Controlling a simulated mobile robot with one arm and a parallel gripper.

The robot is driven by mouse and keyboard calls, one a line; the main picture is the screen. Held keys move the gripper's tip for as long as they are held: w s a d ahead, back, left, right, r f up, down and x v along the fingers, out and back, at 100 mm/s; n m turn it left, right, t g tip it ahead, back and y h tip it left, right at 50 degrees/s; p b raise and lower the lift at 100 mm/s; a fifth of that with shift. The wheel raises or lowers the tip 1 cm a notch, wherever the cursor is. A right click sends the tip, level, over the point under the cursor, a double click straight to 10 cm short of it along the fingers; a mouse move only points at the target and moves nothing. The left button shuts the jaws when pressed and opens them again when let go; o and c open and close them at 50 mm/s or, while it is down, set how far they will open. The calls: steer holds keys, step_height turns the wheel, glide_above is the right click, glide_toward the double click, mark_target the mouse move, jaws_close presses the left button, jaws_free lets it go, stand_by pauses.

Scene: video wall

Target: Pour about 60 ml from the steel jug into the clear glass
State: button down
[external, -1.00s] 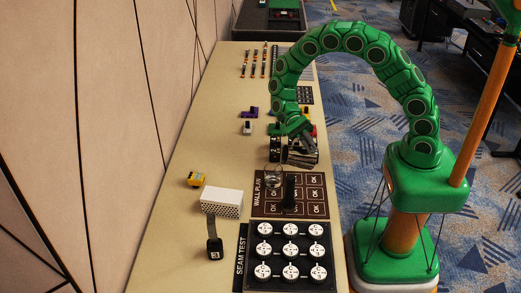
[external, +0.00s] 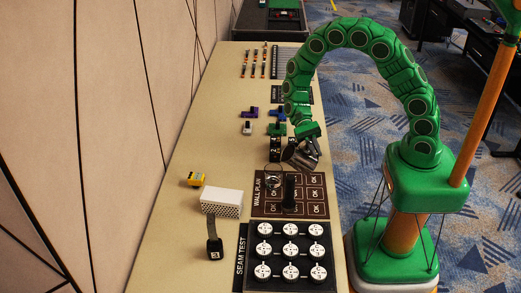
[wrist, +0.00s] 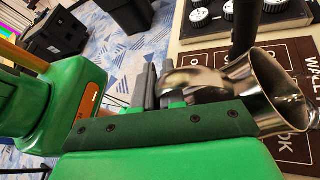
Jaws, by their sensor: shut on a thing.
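The steel jug (external: 299,158) is held above the table in the external view, tilted, close behind and to the right of the clear glass. My gripper (external: 309,137) is shut on the jug's handle side. The clear glass (external: 272,181) stands on the brown WALL PLAN mat (external: 318,194). I see no stream between them, and the liquid level in either cannot be made out.
A black upright post (external: 289,190) stands just right of the glass. Small coloured blocks (external: 250,113) lie behind. The left table strip is mostly clear.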

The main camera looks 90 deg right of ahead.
steer(key=shift+f, duration=0.1)
stand_by(0.3)
steer(key=shift+s+d+f+n+t+y, duration=0.15)
steer(key=shift+s+f+n+t, duration=0.55)
steer(key=shift+f, duration=0.55)
steer(key=shift+s+d+f+n+t+y, duration=0.15)
steer(key=shift+s+f+n+t, duration=0.3)
steer(key=shift+s+f+n, duration=0.6)
steer(key=shift+s+d+f+n+t, duration=0.2)
steer(key=shift+s+f+n+t, duration=0.35)
steer(key=shift+f, duration=0.85)
steer(key=shift+s+d+f+n+t+y, duration=0.1)
steer(key=shift+s+f+n+t, duration=0.2)
steer(key=shift+f, duration=0.2)
steer(key=shift+s+d+f+n+t+y, duration=0.1)
steer(key=shift+s+f+n+t, duration=0.1)
steer(key=shift+f+n, duration=0.25)
steer(key=shift+s+f+n+t+y, duration=0.1)
steer(key=shift+s+f+n+t, duration=0.15)
steer(key=shift+f, duration=0.3)
steer(key=shift+r, duration=0.1)
